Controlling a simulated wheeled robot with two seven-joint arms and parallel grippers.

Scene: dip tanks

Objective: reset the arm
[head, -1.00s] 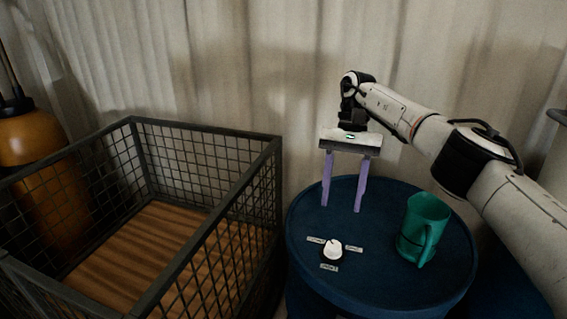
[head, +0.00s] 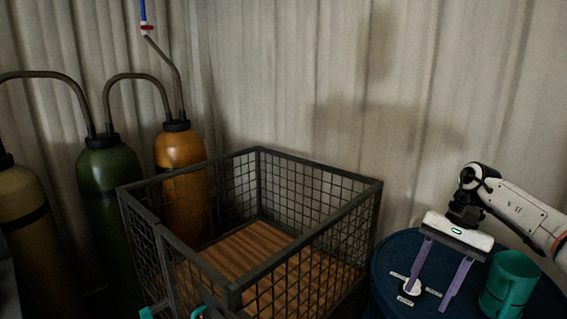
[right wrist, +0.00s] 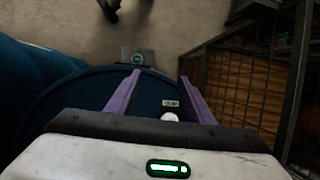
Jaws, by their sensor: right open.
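My right gripper (head: 430,298) is open and empty, its two purple fingers pointing down over the round dark blue drum top (head: 385,262). A white dial (head: 411,287) with small labels around it sits on the drum top, close to the left finger in the head view. In the right wrist view the dial (right wrist: 170,117) shows between the fingers of the gripper (right wrist: 160,76), partly hidden by the gripper body. Two teal tips (head: 147,313) at the bottom edge of the head view may belong to my left gripper; too little shows to tell its state.
A green mug (head: 510,285) stands on the drum top just right of the right gripper. A wire-mesh crate (head: 310,169) with a wooden floor stands left of the drum. Orange (head: 181,150), green (head: 106,185) and tan gas cylinders (head: 25,215) stand behind and left of it.

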